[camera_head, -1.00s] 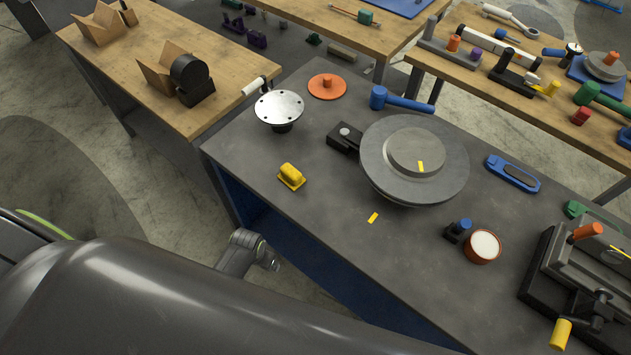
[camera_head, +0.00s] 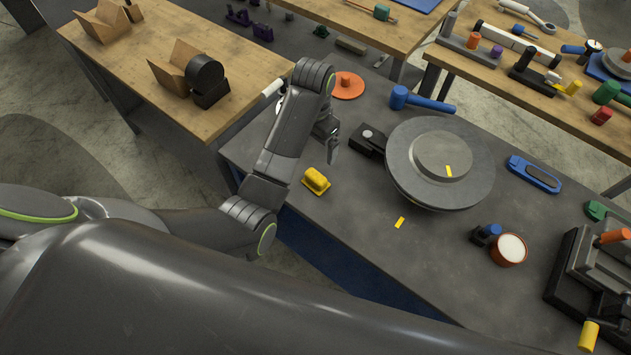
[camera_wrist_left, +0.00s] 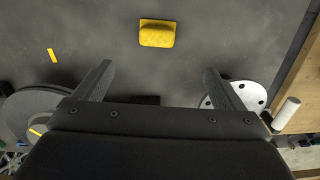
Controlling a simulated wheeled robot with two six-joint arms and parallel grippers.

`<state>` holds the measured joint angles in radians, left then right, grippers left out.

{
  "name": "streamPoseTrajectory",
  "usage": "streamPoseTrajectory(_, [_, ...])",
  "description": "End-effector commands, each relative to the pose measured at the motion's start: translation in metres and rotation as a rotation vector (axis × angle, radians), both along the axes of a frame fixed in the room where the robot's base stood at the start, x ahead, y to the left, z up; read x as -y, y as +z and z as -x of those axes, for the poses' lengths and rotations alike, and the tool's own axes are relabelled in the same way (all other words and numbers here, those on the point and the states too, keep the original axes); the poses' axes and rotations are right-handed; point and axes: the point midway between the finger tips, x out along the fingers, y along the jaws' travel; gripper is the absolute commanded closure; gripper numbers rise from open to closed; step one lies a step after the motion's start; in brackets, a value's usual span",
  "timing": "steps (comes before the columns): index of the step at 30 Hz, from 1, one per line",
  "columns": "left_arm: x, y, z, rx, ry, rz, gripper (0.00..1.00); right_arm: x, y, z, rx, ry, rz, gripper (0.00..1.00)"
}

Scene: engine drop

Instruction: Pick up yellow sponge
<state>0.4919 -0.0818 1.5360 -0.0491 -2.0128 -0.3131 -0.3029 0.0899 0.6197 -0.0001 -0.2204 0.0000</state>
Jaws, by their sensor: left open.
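The yellow sponge (camera_head: 316,180) lies on the dark grey table (camera_head: 330,225), near its left front edge. In the left wrist view the sponge (camera_wrist_left: 157,34) is at the top centre, beyond and between the fingertips, and apart from them. My left gripper (camera_head: 333,147) is above the table, slightly right of and behind the sponge in the head view. Its two fingers (camera_wrist_left: 159,72) are spread open with nothing between them. My right gripper is in neither view.
A large round grey disc part (camera_head: 440,190) stands right of the sponge, with a black block (camera_head: 370,142) beside it. A blue hammer (camera_head: 425,102) and orange disc (camera_head: 348,90) lie behind. A white flange (camera_wrist_left: 240,95) is near the right finger. Table in front is clear.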

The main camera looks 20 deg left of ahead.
Motion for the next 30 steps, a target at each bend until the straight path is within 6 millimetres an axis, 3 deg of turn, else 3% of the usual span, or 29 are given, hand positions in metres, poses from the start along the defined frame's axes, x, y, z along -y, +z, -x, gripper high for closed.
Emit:
streamPoseTrajectory(1, [0.000,-0.013,0.000,0.000,0.000,0.000,0.09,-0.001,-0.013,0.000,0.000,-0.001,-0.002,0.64])
streamPoseTrajectory(5, [0.000,-0.040,0.001,-0.003,0.001,0.000,0.09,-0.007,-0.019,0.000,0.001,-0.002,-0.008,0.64])
streamPoseTrajectory(12, [0.000,-0.084,0.001,-0.004,0.001,-0.001,0.09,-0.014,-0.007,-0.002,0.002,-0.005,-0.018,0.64])
streamPoseTrajectory(23, [0.001,-0.110,0.001,-0.001,0.002,0.000,0.09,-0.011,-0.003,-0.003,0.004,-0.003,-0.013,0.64])
streamPoseTrajectory(30, [0.005,-0.140,0.002,-0.002,0.002,-0.001,0.09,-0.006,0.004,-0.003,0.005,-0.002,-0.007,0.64])
